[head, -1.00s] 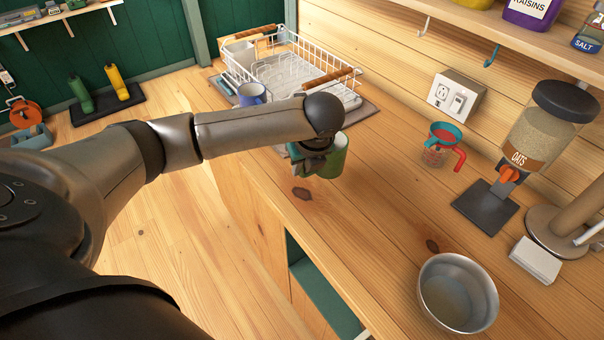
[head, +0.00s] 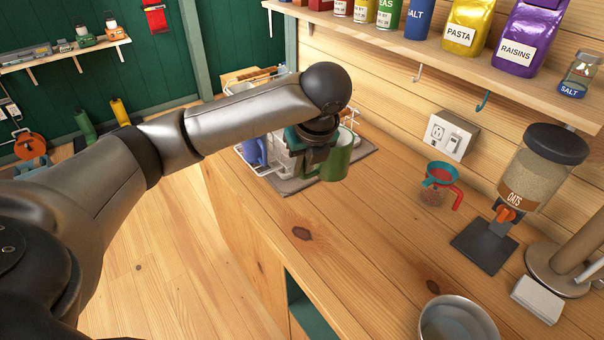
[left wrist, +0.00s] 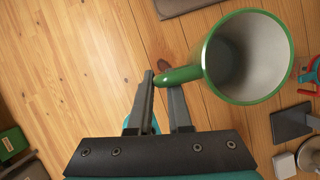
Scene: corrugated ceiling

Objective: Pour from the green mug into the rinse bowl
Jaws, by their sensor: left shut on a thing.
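The green mug (head: 338,158) is held by my left gripper (head: 318,150) above the wooden counter, in front of the dish rack. In the left wrist view the mug (left wrist: 282,75) has its pale inside showing, which looks empty from here. The fingers of my left gripper (left wrist: 163,90) are shut on its green handle. The metal rinse bowl (head: 455,322) stands on the counter at the bottom right, cut off by the frame edge, well apart from the mug. My right gripper is not in view.
The dish rack with a blue mug (head: 255,152) stands behind my gripper. A measuring cup with a red handle (head: 438,185), an oats dispenser (head: 535,175) and a white block (head: 537,298) stand at the right. A shelf (head: 440,55) hangs above. The counter between mug and bowl is clear.

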